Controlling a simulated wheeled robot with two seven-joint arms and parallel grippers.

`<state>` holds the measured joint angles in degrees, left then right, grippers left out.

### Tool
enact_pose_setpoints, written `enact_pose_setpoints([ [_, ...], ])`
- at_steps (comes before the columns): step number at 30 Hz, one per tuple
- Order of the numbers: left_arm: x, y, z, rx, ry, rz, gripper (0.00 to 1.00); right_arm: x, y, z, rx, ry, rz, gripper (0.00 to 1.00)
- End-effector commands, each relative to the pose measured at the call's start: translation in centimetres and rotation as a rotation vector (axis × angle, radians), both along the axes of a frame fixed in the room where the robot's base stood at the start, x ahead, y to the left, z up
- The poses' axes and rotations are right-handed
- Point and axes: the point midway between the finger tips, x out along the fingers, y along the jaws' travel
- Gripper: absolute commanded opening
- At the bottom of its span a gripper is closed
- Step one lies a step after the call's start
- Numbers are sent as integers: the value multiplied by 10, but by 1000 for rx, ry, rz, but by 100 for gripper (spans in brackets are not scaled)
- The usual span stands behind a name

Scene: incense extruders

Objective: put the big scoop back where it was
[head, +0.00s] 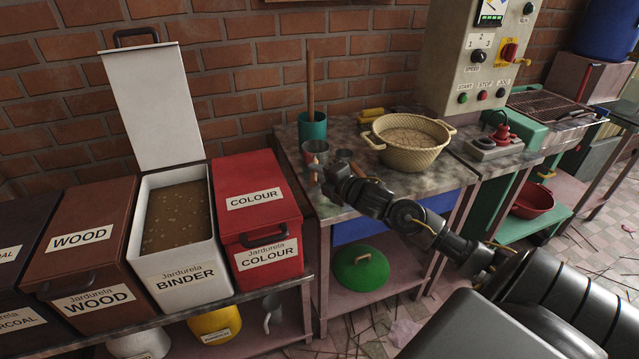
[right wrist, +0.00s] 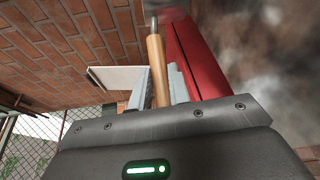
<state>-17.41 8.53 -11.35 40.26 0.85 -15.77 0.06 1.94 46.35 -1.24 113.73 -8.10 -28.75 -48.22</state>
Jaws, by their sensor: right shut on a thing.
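My right gripper (head: 332,178) is at the front left of the grey worktop, just right of the red COLOUR bin. In the right wrist view its two fingers are shut on the wooden handle (right wrist: 157,68) of a scoop, with a thin metal shank at the handle's far end. The scoop's bowl is not clear in that view. In the head view a grey metal cup-like piece (head: 315,151) shows just beyond the gripper; I cannot tell whether it is the held scoop's bowl. My left gripper is not in view.
A green pot (head: 312,128) with a wooden stick and a basket (head: 408,142) stand on the worktop (head: 420,182). The white BINDER bin (head: 187,262) is open, its lid raised. The red COLOUR bin (head: 257,205) is closed. A green lid (head: 361,269) lies on the shelf below.

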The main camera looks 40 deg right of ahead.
Motion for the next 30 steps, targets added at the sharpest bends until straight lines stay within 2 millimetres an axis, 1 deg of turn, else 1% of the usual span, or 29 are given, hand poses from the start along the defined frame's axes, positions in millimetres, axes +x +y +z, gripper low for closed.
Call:
enact_pose_setpoints([
  [5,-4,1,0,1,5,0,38,2,-1,-3,0,-2,-1,0],
  [7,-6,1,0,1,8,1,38,5,-3,-10,1,1,-1,0],
  [10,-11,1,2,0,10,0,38,4,-3,-26,3,2,-2,0],
  [13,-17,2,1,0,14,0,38,4,-3,-35,1,0,-2,0],
  [16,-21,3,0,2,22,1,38,4,-3,-36,-1,-2,-2,0],
  [19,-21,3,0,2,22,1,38,4,-3,-36,-1,-2,-2,0],
  [25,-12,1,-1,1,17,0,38,4,-3,-39,-1,-2,-2,0],
  [26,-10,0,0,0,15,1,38,4,-3,-39,-1,0,-1,21],
  [30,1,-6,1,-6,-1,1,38,4,-3,-39,-1,0,-1,39],
])
